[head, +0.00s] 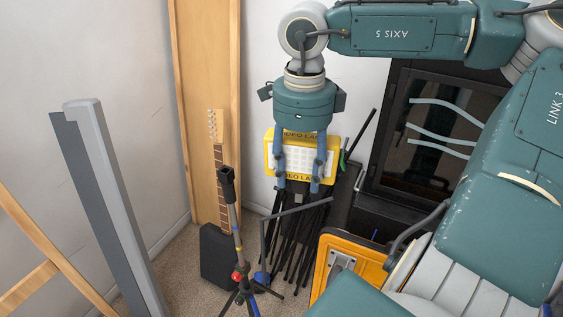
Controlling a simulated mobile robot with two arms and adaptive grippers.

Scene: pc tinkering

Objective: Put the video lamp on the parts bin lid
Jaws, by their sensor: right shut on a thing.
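The video lamp (297,160) is a yellow box with a pale gridded face and partly hidden dark lettering. My right gripper (298,186) points down with its two fingers shut on the lamp. The lamp is held above a bundle of dark stands and rods, near the wall. I cannot make out the parts bin lid for certain; a dark surface (342,203) lies partly hidden behind the lamp and rods. My left gripper is not in view.
A tripod stand (238,245) and a guitar neck (219,160) stand left of the lamp. Dark rods (297,240) crowd below it. A black glass-fronted cabinet (400,150) is at right. An orange panel (368,262) is in front. A tall grey panel (110,200) leans at left.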

